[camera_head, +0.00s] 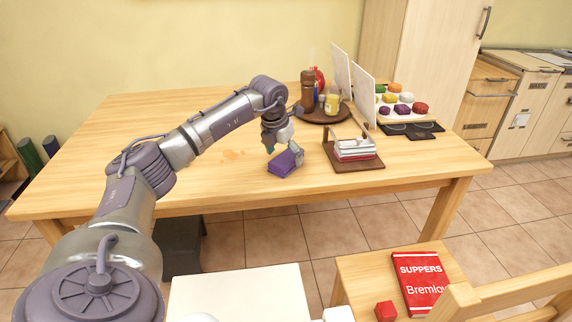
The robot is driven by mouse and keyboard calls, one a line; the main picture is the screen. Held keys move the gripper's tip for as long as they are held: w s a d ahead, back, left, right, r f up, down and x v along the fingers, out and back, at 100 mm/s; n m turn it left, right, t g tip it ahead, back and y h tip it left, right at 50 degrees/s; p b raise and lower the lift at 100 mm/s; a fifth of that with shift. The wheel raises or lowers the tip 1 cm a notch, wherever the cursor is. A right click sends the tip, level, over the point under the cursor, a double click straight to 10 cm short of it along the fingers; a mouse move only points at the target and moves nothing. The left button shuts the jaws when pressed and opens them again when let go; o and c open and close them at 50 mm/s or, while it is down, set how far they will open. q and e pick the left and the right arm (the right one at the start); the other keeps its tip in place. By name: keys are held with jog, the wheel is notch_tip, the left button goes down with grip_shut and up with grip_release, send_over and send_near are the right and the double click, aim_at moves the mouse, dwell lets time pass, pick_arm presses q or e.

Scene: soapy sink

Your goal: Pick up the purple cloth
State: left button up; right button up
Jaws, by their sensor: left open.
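The purple cloth (281,166) looks like a small folded bundle near the front edge of the wooden table, left of the small brown rack. My left arm reaches in from the left over the table. My left gripper (285,152) is open and points down at the cloth, with its fingers at the cloth's upper side. I cannot tell whether the fingers touch the cloth. Part of the cloth's top is hidden by the gripper. My right gripper is not in view.
The brown rack (365,165) with stacked white and red items stands right of the cloth. Behind are a round tray (308,116) with bottles, upright white panels (362,92) and a board of coloured pieces. The table's left side is clear.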

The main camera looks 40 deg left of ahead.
aim_at(288, 156)
pick_arm(q)
jog(key=shift+w+f, duration=0.2)
jog(key=shift+f, duration=0.5)
jog(key=c, duration=1.2)
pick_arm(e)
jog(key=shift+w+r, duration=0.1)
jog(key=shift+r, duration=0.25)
pick_arm(q)
jog(key=shift+r, duration=0.15)
jog(key=shift+r, duration=0.55)
notch_tip(288, 156, up, 3)
jog(key=shift+p, duration=0.4)
jog(key=d+r, duration=0.2)
jog(key=d, duration=0.1)
jog(key=w+d+r, duration=0.1)
jog(key=d+r, duration=0.1)
jog(key=d, duration=0.2)
jog(key=w+d+r+p, duration=0.1)
jog(key=d+r, duration=0.1)
jog(key=d, duration=0.2)
jog(key=shift+d+r, duration=0.25)
jog(key=shift+r, duration=0.1)
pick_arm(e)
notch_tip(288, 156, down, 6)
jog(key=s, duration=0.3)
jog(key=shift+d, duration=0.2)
